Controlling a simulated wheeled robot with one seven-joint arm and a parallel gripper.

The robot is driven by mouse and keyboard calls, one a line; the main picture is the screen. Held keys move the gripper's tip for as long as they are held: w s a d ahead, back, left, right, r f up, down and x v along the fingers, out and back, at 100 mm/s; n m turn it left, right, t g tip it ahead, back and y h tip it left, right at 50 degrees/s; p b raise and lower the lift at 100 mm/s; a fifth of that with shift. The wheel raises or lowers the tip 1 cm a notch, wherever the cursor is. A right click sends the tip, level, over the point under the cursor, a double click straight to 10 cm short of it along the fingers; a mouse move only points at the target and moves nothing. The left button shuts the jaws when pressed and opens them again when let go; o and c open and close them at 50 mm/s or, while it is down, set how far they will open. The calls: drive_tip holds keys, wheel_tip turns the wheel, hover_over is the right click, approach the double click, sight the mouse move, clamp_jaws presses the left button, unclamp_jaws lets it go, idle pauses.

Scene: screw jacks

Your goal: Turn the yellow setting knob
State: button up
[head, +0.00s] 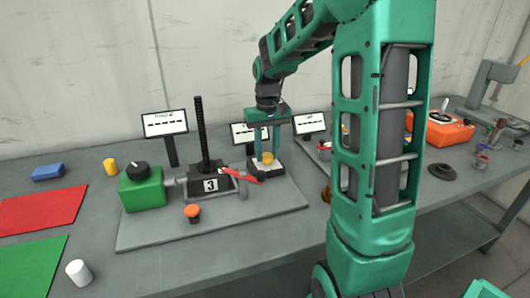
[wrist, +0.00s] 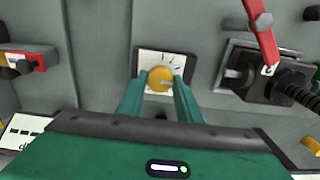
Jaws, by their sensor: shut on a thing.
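The yellow setting knob (wrist: 160,79) sits on a small white dial plate (wrist: 146,62) with dark tick marks, set in a dark housing. In the head view the yellow knob (head: 267,157) shows low between my fingers, on the same small box. My gripper (wrist: 161,84) points down at the knob, one green finger on each side, and is shut on it. In the head view my gripper (head: 265,150) stands upright over the dial box. The lower part of the knob is partly hidden in the wrist view.
A green box with a black knob (head: 142,187) and an orange button (head: 192,211) share the base plate. Small display screens (head: 165,123) stand behind.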

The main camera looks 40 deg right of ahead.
sight(266, 155)
drive_tip(key=shift+w, duration=0.15)
drive_tip(key=o, duration=1)
drive_tip(key=shift+o, duration=0.2)
drive_tip(key=shift+r, duration=0.1)
wheel_tip(266, 155, up, 11)
drive_tip(key=shift+f, duration=0.2)
drive_tip(key=s+a+f+m, duration=0.1)
drive_tip(key=s+f, duration=0.2)
drive_tip(key=s, duration=0.6)
drive_tip(key=s+f+m, duration=0.1)
drive_tip(key=s+f, duration=0.2)
drive_tip(key=s, duration=0.7)
drive_tip(key=s+a+f+m, duration=0.1)
drive_tip(key=s+f, duration=0.3)
drive_tip(key=s, duration=0.5)
drive_tip(key=shift+s+a, duration=0.3)
drive_tip(key=shift+s, duration=0.05)
